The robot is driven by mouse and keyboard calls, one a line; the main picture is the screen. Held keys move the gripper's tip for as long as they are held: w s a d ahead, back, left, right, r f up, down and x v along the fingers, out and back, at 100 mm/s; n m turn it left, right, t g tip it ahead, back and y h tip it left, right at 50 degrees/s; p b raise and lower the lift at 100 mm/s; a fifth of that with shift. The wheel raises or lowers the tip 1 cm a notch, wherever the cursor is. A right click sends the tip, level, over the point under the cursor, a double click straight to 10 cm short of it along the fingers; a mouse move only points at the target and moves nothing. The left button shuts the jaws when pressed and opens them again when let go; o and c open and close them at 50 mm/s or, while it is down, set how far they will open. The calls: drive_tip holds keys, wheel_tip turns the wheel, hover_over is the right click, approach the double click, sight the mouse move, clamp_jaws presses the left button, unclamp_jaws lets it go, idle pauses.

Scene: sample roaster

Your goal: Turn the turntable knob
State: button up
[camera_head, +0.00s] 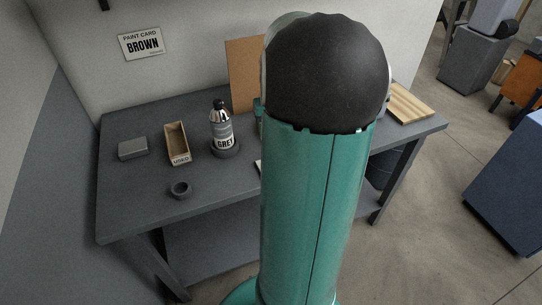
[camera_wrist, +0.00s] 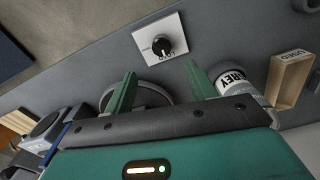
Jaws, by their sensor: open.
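The knob (camera_wrist: 162,45) is a small black dial with a white pointer mark, on a white plate (camera_wrist: 172,34) on the bench, with lettering partly legible. My gripper (camera_wrist: 163,70) is open, its two green fingers apart and pointing toward the plate. The knob shows beyond the fingertips, roughly between them in the picture, with no contact visible. A round grey disc (camera_wrist: 150,96), likely the turntable, shows between and behind the fingers, partly hidden by my gripper. In the head view my arm hides the knob and most of that area.
A wooden box marked USED (camera_head: 177,143), a grey block (camera_head: 132,149) and a dark ring (camera_head: 180,189) lie left. A brown panel (camera_head: 243,75) stands behind.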

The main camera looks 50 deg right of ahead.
wheel_tip(320, 180, down, 10)
drive_tip(key=shift+w+a+f, duration=0.1)
drive_tip(key=shift+w+f, duration=0.05)
drive_tip(key=shift+f, duration=0.05)
drive_tip(key=c, duration=1)
